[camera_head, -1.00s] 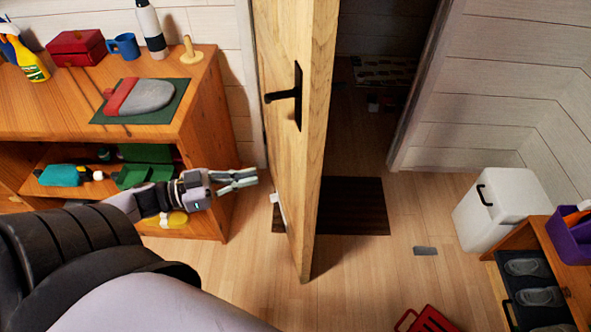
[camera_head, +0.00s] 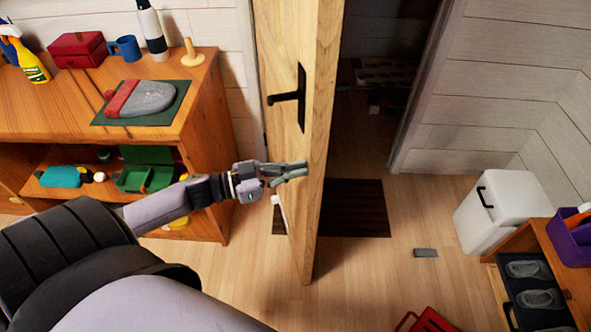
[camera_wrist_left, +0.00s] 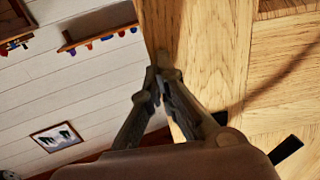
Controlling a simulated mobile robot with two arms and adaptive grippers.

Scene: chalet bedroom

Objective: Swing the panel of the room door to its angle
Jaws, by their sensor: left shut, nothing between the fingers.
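The wooden door panel (camera_head: 292,135) stands partly open in the doorway, its edge turned towards me. A black lever handle (camera_head: 287,96) sits on its left face. My left gripper (camera_head: 305,170) is shut and empty, its fingertips at the panel's left face below the handle. In the left wrist view the fingertips (camera_wrist_left: 160,72) lie against or very near the pale wood panel (camera_wrist_left: 205,50); I cannot tell if they touch. My right gripper is not in view.
A wooden shelf unit (camera_head: 215,130) stands left of the door, with a mat and other items on top. A dark mat (camera_head: 352,207) lies in the doorway. A white bin (camera_head: 500,210) and a low shelf (camera_head: 545,255) stand at the right. A red object (camera_head: 428,320) lies on the floor in front.

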